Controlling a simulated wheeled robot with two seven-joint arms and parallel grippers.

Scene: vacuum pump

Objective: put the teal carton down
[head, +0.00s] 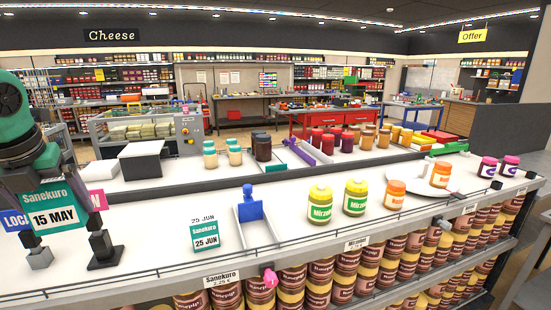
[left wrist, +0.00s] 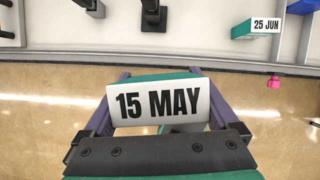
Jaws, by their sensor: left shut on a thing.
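My left gripper (head: 42,180) is shut on the teal carton (head: 54,216), whose label reads Sanekuro 15 MAY. In the head view the carton hangs upright, slightly tilted, at the far left. In the left wrist view the carton's white 15 MAY face (left wrist: 158,104) lies between the fingers, with floor beyond it, outside the shelf edge. A second teal Sanekuro carton (head: 206,236), marked 25 JUN, stands on the white shelf (head: 150,225). My right gripper is not in view.
Black stands (head: 103,250) rise from the shelf near the carton. A blue pusher in a lane (head: 250,207) stands right of the 25 JUN carton, with green-labelled jars (head: 320,205) further right. A thin rail runs along the front edge. Shelf between stands and 25 JUN carton is clear.

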